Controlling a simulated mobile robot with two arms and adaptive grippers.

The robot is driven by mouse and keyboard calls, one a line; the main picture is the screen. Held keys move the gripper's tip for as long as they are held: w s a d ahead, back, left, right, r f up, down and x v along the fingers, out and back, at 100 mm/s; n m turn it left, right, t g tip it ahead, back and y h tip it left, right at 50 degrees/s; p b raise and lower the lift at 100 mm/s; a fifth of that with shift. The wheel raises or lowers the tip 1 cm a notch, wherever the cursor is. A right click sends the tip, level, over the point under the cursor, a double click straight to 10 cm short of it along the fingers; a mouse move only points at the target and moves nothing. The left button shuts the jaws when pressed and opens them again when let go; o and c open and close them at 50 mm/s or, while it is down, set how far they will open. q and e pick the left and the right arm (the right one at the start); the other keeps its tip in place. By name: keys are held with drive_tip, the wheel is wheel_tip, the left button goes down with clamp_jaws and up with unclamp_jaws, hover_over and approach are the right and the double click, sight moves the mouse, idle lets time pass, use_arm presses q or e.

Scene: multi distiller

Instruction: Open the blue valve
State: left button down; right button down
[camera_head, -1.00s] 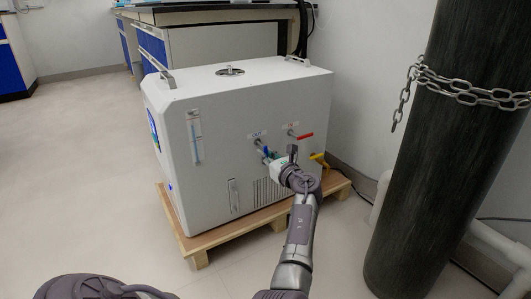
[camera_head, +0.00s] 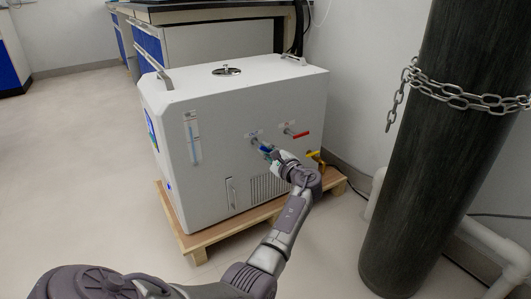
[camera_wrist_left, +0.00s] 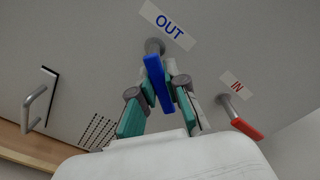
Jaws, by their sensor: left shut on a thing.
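The blue valve handle (camera_head: 265,149) is on the front of a white distiller (camera_head: 212,120), below a small label. In the left wrist view the blue handle (camera_wrist_left: 157,84) hangs from a grey stem under the "OUT" label (camera_wrist_left: 168,25). My left gripper (camera_head: 269,153) is at the handle. In the left wrist view its green and grey fingers (camera_wrist_left: 159,76) stand on both sides of the handle, shut on it. The gripper partly hides the handle in the head view. My right gripper is not in view.
A red valve handle (camera_head: 300,135) is just right of the blue one, and a yellow valve (camera_head: 315,156) is lower right. The distiller stands on a wooden pallet (camera_head: 215,234). A dark chained cylinder (camera_head: 425,150) stands at the right. The floor at the left is clear.

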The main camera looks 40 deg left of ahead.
use_arm(q)
drive_tip(key=n, duration=0.2)
drive_tip(key=n+b, duration=0.1)
drive_tip(key=shift+w+r+n, duration=0.1)
drive_tip(key=shift+r+n, duration=0.1)
drive_tip(key=shift+n, duration=0.2)
drive_tip(key=shift+r+n+b, duration=0.2)
drive_tip(key=shift+n, duration=0.7)
drive_tip(key=shift+r+n+b, duration=0.15)
drive_tip(key=shift+n+b, duration=0.05)
drive_tip(key=shift+n, duration=0.7)
drive_tip(key=c, duration=1.2)
unclamp_jaws()
drive_tip(key=shift+o, duration=0.2)
drive_tip(key=v, duration=1.2)
